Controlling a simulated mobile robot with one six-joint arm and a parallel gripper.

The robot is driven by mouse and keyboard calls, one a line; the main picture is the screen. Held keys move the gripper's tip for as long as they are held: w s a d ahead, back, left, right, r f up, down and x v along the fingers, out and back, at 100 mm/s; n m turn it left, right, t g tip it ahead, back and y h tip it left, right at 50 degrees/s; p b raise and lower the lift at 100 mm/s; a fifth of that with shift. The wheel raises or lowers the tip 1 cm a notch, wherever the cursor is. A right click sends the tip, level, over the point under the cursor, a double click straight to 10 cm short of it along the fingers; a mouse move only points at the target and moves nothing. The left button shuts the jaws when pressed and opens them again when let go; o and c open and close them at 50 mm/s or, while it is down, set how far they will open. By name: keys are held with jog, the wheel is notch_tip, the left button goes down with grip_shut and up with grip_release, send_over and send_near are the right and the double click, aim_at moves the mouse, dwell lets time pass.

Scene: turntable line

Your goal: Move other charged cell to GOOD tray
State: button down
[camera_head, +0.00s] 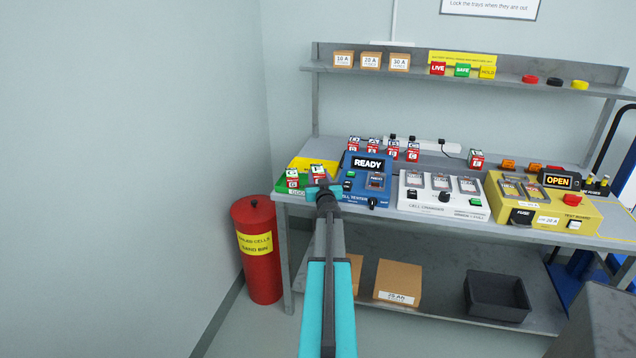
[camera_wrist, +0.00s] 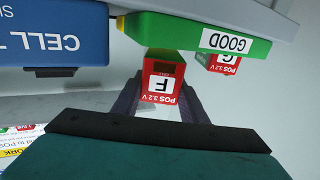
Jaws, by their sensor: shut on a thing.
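My gripper (camera_head: 321,188) is shut on a red and white cell marked F (camera_wrist: 162,84). In the wrist view the cell sits between the two dark fingers, right by the edge of the green GOOD tray (camera_wrist: 190,33). I cannot tell whether it touches the tray floor. In the head view the held cell (camera_head: 317,171) shows above the right part of the green tray (camera_head: 297,190). Another cell marked G (camera_wrist: 224,63) stands in the tray; in the head view this cell (camera_head: 292,178) is left of the held one.
The blue cell tester (camera_head: 362,190), reading READY, stands close right of the tray. A white charger (camera_head: 440,205) and yellow test bench (camera_head: 560,213) stand farther right. Several cells stand behind the tester. A red bin (camera_head: 258,265) is on the floor left of the bench.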

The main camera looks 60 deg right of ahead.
jog(key=shift+w+d, duration=0.25)
jog(key=shift+w+d, duration=0.25)
jog(key=shift+d, duration=0.05)
jog(key=shift+f, duration=1.75)
jog(key=shift+f+b, duration=0.15)
jog(key=shift+b, duration=0.2)
jog(key=c, duration=1.4)
grip_release()
jog(key=shift+o, duration=0.2)
jog(key=v, duration=1.2)
jog(key=shift+b, duration=0.45)
